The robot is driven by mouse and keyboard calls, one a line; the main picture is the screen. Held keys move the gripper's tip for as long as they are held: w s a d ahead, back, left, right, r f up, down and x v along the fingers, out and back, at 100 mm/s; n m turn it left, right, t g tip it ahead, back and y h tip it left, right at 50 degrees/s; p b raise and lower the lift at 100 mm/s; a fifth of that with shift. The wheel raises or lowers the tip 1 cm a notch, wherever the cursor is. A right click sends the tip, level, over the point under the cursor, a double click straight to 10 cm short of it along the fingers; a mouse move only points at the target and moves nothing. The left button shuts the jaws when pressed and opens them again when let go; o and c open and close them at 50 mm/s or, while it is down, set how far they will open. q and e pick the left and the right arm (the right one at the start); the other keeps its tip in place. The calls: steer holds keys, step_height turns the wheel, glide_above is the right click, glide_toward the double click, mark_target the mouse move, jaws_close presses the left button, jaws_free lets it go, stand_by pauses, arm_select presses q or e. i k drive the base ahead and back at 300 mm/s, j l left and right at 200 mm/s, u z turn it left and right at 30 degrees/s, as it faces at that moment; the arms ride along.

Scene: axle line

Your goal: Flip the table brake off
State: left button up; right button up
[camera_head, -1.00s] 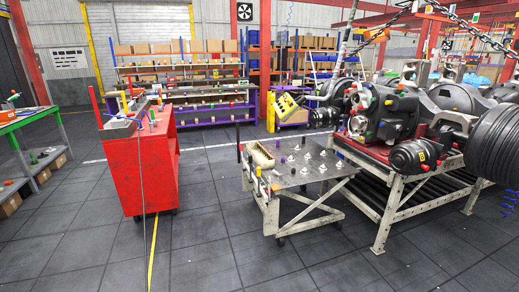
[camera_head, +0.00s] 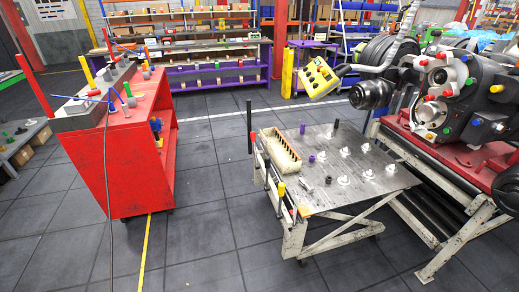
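A low wheeled table (camera_head: 325,197) with a grey metal top and a whitish frame stands right of centre. On it are a pale tray (camera_head: 278,150) with a row of dark slots, several white fittings, and small purple and black pieces. A black upright handle (camera_head: 249,127) and a yellow-tipped dark lever (camera_head: 281,192) are at its left and front left edge. I cannot tell which part is the brake. Its wheels are small and partly hidden under the frame. Neither of my grippers is in view.
A red tool cabinet (camera_head: 128,165) stands to the left, with a cable hanging down its front. A large axle assembly (camera_head: 445,105) on a stand is close at the right. A yellow control box (camera_head: 319,77) hangs behind the table. The dark tiled floor between cabinet and table is free.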

mark_target(252, 134)
steer(key=z, duration=0.25)
steer(key=i+j+z, duration=0.7)
steer(key=j, duration=0.3)
steer(key=i+j+z, duration=0.25)
steer(key=j, duration=0.15)
steer(key=i+j, duration=0.15)
steer(key=j, duration=0.25)
steer(key=i+j, duration=0.15)
steer(key=j, duration=0.25)
steer(key=i+j, duration=0.15)
steer(key=j, duration=0.25)
steer(key=i+j, duration=0.15)
steer(key=j, duration=0.25)
